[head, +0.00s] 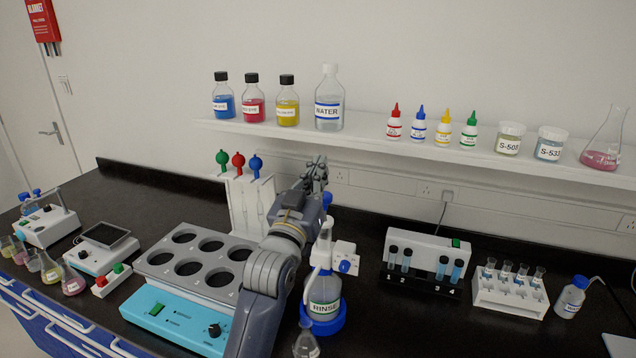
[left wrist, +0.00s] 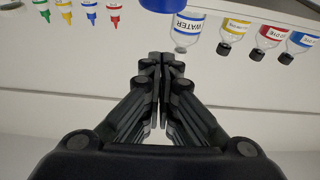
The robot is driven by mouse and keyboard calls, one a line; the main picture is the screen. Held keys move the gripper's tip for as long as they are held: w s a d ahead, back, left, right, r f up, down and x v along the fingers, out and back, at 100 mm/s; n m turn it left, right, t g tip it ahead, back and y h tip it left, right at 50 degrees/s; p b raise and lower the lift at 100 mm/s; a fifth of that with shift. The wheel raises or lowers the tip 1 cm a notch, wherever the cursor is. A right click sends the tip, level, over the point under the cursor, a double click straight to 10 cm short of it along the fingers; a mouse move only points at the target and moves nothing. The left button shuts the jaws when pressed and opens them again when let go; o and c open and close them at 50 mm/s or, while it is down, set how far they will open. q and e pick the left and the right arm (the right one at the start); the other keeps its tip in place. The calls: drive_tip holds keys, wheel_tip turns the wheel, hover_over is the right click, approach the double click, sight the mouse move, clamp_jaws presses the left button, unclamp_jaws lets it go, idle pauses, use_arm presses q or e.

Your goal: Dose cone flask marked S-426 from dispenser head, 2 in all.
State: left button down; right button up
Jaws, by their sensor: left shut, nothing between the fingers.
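The dispenser is a clear bottle labelled RINSE (head: 325,293) in a blue base ring, with a white and blue dispenser head (head: 323,240) on top, partly hidden by my arm. A small clear cone flask (head: 306,345) stands in front of it, cut by the bottom edge; its label is too small to read. My left gripper (head: 318,167) is shut and empty, raised above the dispenser head. In the left wrist view its fingers (left wrist: 161,62) are together, with a blue rounded part (left wrist: 163,5) at the top edge. My right gripper is not in view.
The shelf (head: 380,146) holds dye bottles, a WATER bottle (head: 329,105), dropper bottles, jars and a pink flask (head: 605,145). A holed heating block (head: 190,262) lies left of my arm. Several coloured flasks (head: 72,280) stand far left. Tube racks (head: 510,292) stand right.

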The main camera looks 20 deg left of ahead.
use_arm(q)
drive_tip(key=shift+s+d+f+p, duration=0.1)
drive_tip(key=shift+f+p, duration=0.1)
drive_tip(key=shift+f, duration=0.85)
drive_tip(key=shift+s+d+f+p, duration=0.1)
drive_tip(key=shift+f+p, duration=0.05)
drive_tip(key=shift+f, duration=0.85)
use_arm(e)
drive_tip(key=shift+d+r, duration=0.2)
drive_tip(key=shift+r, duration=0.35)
